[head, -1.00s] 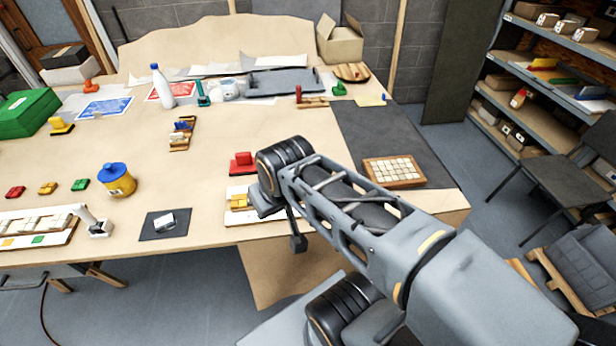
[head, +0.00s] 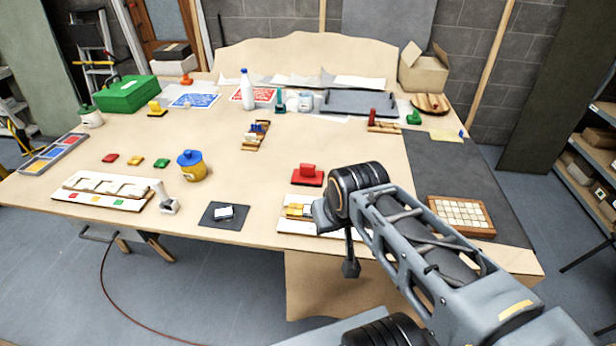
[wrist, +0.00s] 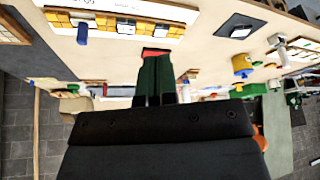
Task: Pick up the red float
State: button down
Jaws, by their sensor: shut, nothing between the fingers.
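The red float (head: 308,176), a flat red plate with a raised block-like grip, lies on the table just behind a white panel with yellow tiles (head: 297,211). In the wrist view a strip of red, likely the same float (wrist: 156,51), shows just beyond my fingertips, mostly hidden by them. My gripper (wrist: 155,60) has its dark green fingers together with nothing between them. Whether it touches the float cannot be told. In the head view my arm covers the right end of the panel, and my fingers cannot be made out.
A blue-lidded yellow pot (head: 192,168) and a dark mat (head: 223,214) are left of the float. A tray of pale tiles (head: 461,214) is to the right. A wooden piece with coloured parts (head: 255,137) lies behind. The tabletop around the float's left and back is clear.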

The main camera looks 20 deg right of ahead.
aim_at(307, 175)
jog(key=u, duration=1.25)
jog(key=i, duration=0.9)
jog(key=z, duration=1.75)
